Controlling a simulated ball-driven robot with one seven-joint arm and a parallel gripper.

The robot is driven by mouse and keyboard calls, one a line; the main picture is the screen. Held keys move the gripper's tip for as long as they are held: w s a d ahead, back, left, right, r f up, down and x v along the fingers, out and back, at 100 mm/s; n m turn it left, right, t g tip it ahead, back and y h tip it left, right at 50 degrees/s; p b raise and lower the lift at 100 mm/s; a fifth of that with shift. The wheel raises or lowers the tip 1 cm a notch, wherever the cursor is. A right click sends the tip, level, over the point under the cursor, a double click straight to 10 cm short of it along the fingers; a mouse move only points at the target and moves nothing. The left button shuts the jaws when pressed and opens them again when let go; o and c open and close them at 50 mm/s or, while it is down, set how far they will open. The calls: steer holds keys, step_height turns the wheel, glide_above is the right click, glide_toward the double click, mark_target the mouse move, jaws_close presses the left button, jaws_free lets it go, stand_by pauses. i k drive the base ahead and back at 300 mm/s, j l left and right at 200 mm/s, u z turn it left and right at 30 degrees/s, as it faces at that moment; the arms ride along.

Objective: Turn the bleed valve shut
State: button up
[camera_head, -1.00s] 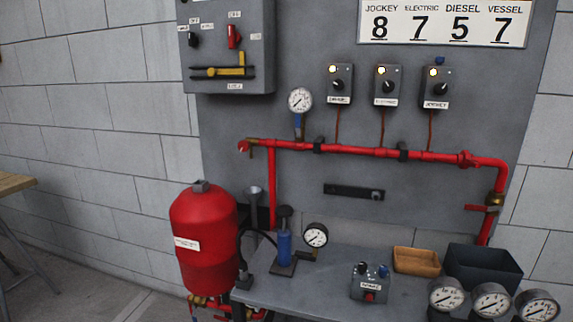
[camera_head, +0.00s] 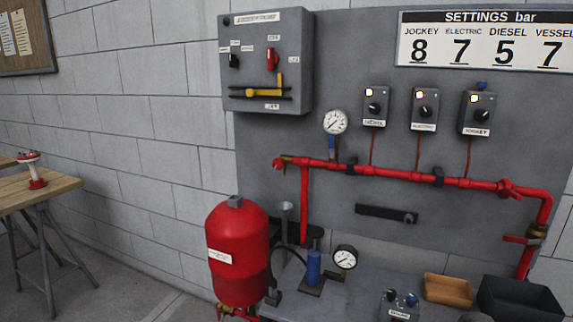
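No part is labelled as the bleed valve, and I cannot tell for sure which one it is. The red pipe (camera_head: 395,175) runs across the grey panel. At its left end is a small brass-and-red fitting (camera_head: 285,161). At the right, a red lever (camera_head: 514,239) sticks out sideways beside a brass fitting (camera_head: 537,232) on the downward pipe. A red knob-like fitting (camera_head: 508,189) sits near the pipe's right corner. Whether any of these is open or shut is too small to tell. My gripper is not in view.
A red tank (camera_head: 237,260) stands left of a grey bench (camera_head: 345,300) with a blue hand pump (camera_head: 313,265), a gauge (camera_head: 344,257), a tan tray (camera_head: 447,290) and a dark bin (camera_head: 519,300). A wooden table (camera_head: 60,188) is at left. Floor between table and tank looks clear.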

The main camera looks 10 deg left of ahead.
mark_target(278, 164)
steer(key=i+j+u, duration=0.45)
steer(key=i+j, duration=0.5)
steer(key=j, duration=0.1)
